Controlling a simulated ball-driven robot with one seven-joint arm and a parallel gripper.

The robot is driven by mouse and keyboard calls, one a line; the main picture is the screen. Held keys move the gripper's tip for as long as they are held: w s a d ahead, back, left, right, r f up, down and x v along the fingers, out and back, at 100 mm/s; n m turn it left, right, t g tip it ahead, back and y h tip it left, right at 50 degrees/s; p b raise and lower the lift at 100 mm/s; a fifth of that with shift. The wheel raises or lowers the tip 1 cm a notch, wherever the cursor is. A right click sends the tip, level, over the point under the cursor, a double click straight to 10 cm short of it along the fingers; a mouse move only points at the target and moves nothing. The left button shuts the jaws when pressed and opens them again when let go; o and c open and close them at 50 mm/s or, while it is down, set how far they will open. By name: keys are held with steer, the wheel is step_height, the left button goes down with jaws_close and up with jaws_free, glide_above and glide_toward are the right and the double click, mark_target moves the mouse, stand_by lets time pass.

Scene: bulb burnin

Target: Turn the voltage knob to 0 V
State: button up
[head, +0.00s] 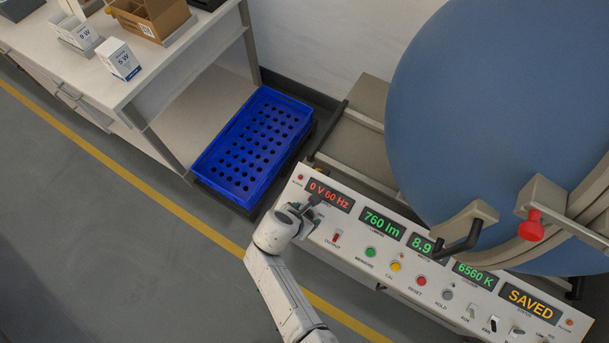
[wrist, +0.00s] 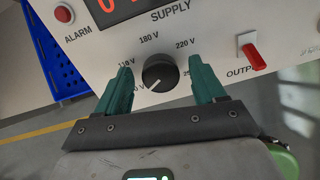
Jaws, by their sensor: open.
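The voltage knob (wrist: 160,72) is a round black dial on the light panel, with a white pointer mark aimed to the lower left. Labels around it include 180 V above and 220 V to the upper right. My gripper (wrist: 161,76) is open, with one green finger on each side of the knob and a visible gap to both. In the head view my gripper (head: 311,207) is at the panel's left end, hiding the knob. The red supply display (head: 331,194) above it reads 0 V 60 Hz.
A red output switch (wrist: 252,54) is right of the knob, and a red alarm lamp (wrist: 64,14) is to the upper left. The console (head: 450,290) carries several buttons and displays, one reading SAVED. A blue crate (head: 205,160) stands behind, and a large blue sphere (head: 500,120) rises at right.

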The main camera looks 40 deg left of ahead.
steer(key=shift+r, duration=0.1)
steer(key=shift+s+r, duration=0.4)
steer(key=v, duration=0.9)
steer(key=shift+r, duration=0.3)
steer(key=shift+d, duration=0.1)
steer(key=w+d+f+m+g+h+b, duration=0.1)
steer(key=w+d+m+g+b, duration=0.1)
steer(key=d+m, duration=0.8)
steer(key=w+d+m+g+b, duration=0.1)
steer(key=w+d+m+g, duration=0.1)
steer(key=d+m, duration=0.9)
steer(key=s+d+r+m, duration=0.1)
steer(key=s+d+m, duration=0.2)
steer(key=d+m, duration=0.2)
steer(key=s+d+r+m+b, duration=0.1)
steer(key=s+d+m, duration=0.3)
steer(key=d, duration=0.8)
steer(key=s+d+r+m+g+b, duration=0.1)
steer(key=s+d+r+m, duration=0.1)
steer(key=d+m, duration=0.5)
steer(key=shift+s+d+r+m, duration=0.25)
steer(key=shift+s+d+m, duration=0.05)
steer(key=shift+s+d, duration=0.6)
